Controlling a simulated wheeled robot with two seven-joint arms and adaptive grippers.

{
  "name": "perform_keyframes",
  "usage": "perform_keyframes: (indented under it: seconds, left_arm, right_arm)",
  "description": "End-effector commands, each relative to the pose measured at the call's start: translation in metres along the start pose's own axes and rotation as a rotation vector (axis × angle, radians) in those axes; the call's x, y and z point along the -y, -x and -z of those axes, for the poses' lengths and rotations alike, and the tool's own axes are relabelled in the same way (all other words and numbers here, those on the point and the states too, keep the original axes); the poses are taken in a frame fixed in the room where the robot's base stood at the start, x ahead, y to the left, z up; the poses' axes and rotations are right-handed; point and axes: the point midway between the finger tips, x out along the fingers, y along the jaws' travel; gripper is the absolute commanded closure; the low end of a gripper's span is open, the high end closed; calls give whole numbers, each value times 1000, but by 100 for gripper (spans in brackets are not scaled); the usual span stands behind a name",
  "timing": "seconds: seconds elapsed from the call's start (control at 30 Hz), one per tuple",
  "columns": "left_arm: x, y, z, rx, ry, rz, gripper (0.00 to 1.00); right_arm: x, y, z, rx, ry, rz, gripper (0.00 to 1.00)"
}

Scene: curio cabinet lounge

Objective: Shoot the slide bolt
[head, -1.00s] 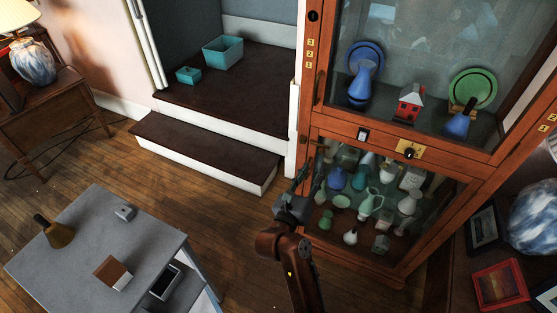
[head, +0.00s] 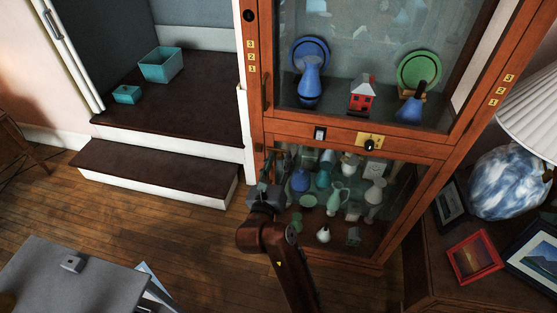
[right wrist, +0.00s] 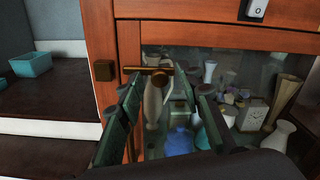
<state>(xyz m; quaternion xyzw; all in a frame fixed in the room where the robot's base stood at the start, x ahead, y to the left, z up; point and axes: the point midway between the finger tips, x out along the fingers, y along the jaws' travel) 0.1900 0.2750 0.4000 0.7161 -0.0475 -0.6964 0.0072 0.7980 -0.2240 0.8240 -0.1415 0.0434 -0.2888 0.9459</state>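A thin brass-coloured rod (right wrist: 148,69) lies level near the top left corner of the cabinet's lower glass door; it looks like the slide bolt. A square brass-brown block (right wrist: 104,70) sits on the left post, apart from the rod's left end by a small gap. My right gripper (right wrist: 168,88) is open, its two fingers spread below and around the rod's right part; I cannot tell whether they touch it. In the head view my right gripper (head: 272,172) is in front of the lower door's left edge and partly hides this area. My left gripper is not in view.
The wooden cabinet (head: 310,131) holds vases and ornaments behind glass. A brass plate with a black knob (head: 369,142) and a white switch (head: 320,133) sit on its middle rail. Steps (head: 155,172) are at left, a grey table (head: 70,280) at lower left.

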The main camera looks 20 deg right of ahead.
Motion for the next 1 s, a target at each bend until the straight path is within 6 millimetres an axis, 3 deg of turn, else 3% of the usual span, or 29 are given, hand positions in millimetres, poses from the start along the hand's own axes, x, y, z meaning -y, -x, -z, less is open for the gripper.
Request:
perform_keyframes:
  seconds: [0.5,1.0]
  left_arm:
    - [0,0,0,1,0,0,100]
    - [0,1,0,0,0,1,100]
  right_arm:
    - [1,0,1,-1,0,2,100]
    - [2,-1,1,-2,0,5,100]
